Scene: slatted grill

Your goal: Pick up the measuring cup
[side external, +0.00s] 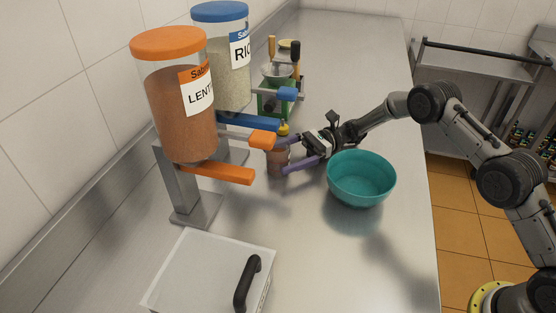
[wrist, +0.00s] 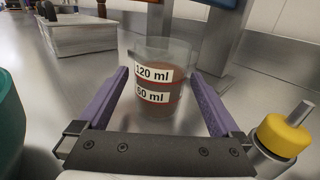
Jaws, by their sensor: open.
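The measuring cup (wrist: 157,105) is clear, with white labels reading 120 ml and 60 ml and red lines. It holds brown contents and stands upright on the steel counter. In the side external view the cup (side external: 277,161) is beside the lentil dispenser's orange lever, partly behind my gripper. My gripper (side external: 284,157) has purple fingers spread apart. In the wrist view the fingers of my gripper (wrist: 160,103) lie on the left and right of the cup, with visible gaps. Whether the far part of the cup touches anything is hidden.
A teal bowl (side external: 361,181) sits right of my gripper. The lentil dispenser (side external: 180,115) and rice dispenser (side external: 219,75) stand at left. A yellow-capped object (wrist: 284,135) is close to the right finger. A metal box with a black handle (side external: 205,275) is in front. A green scale stands behind.

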